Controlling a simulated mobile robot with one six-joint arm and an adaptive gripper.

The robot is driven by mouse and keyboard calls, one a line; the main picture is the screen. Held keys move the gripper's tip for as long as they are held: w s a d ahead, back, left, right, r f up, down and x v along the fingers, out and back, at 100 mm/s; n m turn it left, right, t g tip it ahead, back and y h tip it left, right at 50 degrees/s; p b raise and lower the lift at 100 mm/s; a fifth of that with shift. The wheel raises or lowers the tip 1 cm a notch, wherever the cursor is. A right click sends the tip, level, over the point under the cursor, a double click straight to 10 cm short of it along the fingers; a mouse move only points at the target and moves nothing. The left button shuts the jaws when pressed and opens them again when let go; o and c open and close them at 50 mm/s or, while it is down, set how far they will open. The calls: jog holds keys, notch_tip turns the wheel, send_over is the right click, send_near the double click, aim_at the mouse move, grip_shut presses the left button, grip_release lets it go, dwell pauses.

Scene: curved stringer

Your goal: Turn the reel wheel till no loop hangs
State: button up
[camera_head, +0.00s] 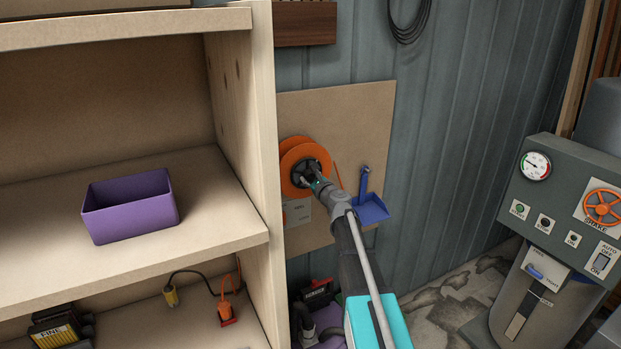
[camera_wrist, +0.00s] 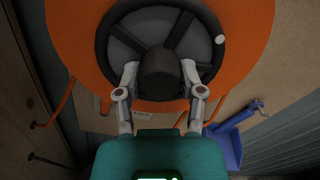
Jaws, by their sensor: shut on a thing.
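The orange reel (camera_head: 290,157) is mounted on a brown board on the wall. Its black spoked wheel (camera_wrist: 205,45) with a dark centre hub (camera_wrist: 160,72) fills the top of the wrist view. My gripper (camera_head: 312,178) reaches the wheel from the front; in the wrist view my gripper (camera_wrist: 160,78) has one finger on each side of the hub, shut on it. An orange cord (camera_head: 338,174) shows at the right of the reel. In the wrist view orange cord (camera_wrist: 52,108) also runs down at the left. Whether these strands join in a loop is hidden.
A blue holder (camera_head: 370,208) sits on the board just right of the reel. The wooden shelf (camera_head: 235,235) with a purple bin (camera_head: 130,215) stands close on the left. A grey control panel (camera_head: 560,215) with an orange handwheel (camera_head: 602,206) is at the right.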

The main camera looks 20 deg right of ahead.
jog(key=shift+w+d+r, duration=0.1)
jog(key=shift+w+r, duration=0.05)
jog(key=shift+w, duration=0.15)
jog(key=o, duration=0.9)
jog(key=shift+o, duration=1.3)
jog(key=shift+s, duration=0.2)
jog(key=s+d, duration=0.2)
jog(key=s, duration=0.9)
jog(key=shift+s, duration=0.35)
jog(key=shift+f, duration=0.2)
